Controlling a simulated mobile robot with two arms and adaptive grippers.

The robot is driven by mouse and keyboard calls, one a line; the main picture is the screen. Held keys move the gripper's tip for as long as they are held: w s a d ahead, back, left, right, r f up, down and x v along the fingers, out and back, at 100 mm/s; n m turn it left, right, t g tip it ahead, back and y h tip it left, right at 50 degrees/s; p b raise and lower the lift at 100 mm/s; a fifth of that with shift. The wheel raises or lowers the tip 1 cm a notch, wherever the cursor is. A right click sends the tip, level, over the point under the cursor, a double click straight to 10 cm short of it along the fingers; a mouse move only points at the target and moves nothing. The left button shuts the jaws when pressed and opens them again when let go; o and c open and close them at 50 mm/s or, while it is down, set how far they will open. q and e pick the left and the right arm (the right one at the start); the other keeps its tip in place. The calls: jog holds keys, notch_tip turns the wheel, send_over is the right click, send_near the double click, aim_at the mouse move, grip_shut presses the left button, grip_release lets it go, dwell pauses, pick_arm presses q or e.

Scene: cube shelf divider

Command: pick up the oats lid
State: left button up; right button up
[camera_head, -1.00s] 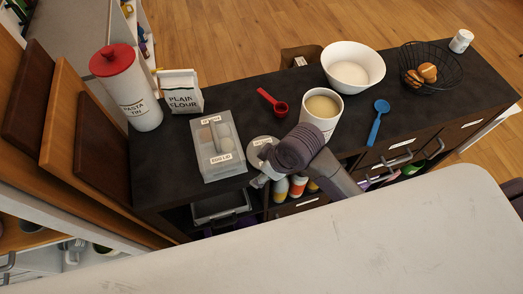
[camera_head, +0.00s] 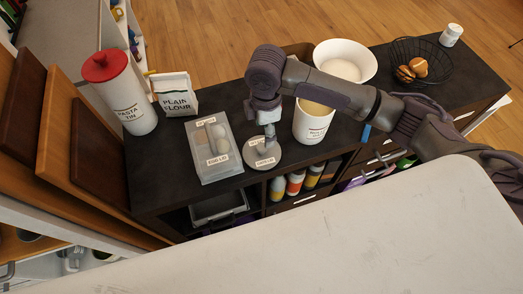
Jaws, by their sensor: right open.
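The oats lid (camera_head: 276,161), a round pale grey disc with small labels, lies flat on the dark counter between the egg box and the oats canister. My right gripper (camera_head: 266,146) points down over the lid with its fingers open. The fingers cover part of the lid's middle, and I cannot tell whether they touch it. The white oats canister (camera_head: 313,126) stands open just right of the lid, its top partly hidden by my right arm. My left gripper is not in view.
A clear egg box (camera_head: 221,168) stands close left of the lid. Further left are a flour bag (camera_head: 177,95) and a red-topped pasta tin (camera_head: 128,102). A white bowl (camera_head: 330,51) and a wire basket (camera_head: 440,72) stand behind and to the right. The pale worktop is clear.

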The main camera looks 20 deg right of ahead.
send_over(262, 147)
jog(key=f, duration=0.4)
jog(key=shift+s+d+f, duration=0.1)
jog(key=shift+s+d, duration=0.2)
jog(key=shift+w+a+f+p, duration=0.1)
jog(key=shift+f+p, duration=0.1)
jog(key=shift+f, duration=0.75)
jog(key=shift+w+a+f+p, duration=0.1)
jog(key=shift+w+f+p, duration=0.05)
jog(key=shift+f, duration=0.8)
jog(key=shift+w+a+f+p, duration=0.1)
jog(key=shift+f+p, duration=0.1)
jog(key=shift+f, duration=0.75)
grip_shut()
